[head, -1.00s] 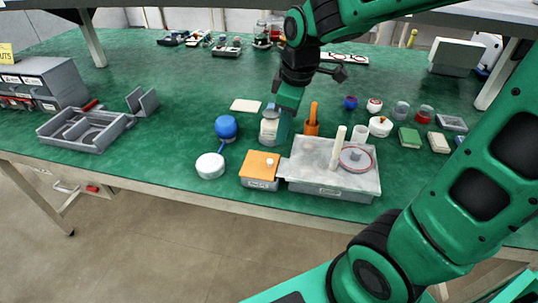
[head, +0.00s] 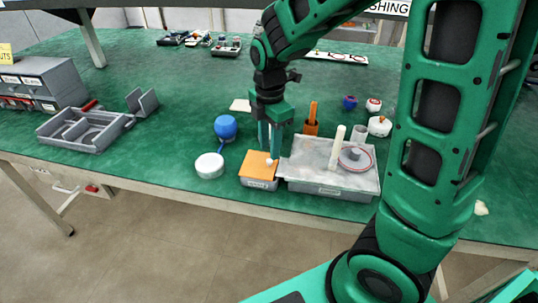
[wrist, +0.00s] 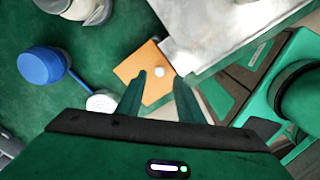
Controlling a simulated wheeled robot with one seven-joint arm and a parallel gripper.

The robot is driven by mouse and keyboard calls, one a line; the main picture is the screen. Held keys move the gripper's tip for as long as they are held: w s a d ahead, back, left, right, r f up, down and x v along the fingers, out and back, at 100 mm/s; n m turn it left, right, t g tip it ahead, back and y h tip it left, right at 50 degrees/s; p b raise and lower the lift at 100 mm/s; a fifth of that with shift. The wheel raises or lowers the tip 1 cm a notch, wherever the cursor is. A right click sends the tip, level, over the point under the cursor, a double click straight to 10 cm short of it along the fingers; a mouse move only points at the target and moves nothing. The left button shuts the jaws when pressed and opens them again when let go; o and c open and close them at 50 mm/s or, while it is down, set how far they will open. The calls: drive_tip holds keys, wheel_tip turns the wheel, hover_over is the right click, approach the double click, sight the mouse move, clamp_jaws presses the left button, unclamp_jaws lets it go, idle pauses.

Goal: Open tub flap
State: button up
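The tub (head: 258,184) is a small grey box at the table's front edge with an orange flap (head: 256,167) lying closed on top. A white knob (head: 269,162) stands near the flap's right side. In the wrist view the orange flap (wrist: 138,66) and white knob (wrist: 160,71) lie beyond my fingertips. My gripper (head: 270,154) points down over the flap's right part, its fingers apart with nothing held. In the wrist view my gripper (wrist: 160,76) has a fingertip on either side of the knob; I cannot tell whether they touch it.
A grey tray (head: 333,190) with a pale top stands close on the tub's right, bearing an upright cream rod (head: 337,147) and a round disc. A blue-lidded item (head: 226,126) and a white round lid (head: 209,165) stand left. An orange holder (head: 311,127) stands behind.

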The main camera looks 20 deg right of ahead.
sight(270, 160)
drive_tip(key=shift+f, duration=2.2)
clamp_jaws()
drive_tip(key=shift+d, duration=0.15)
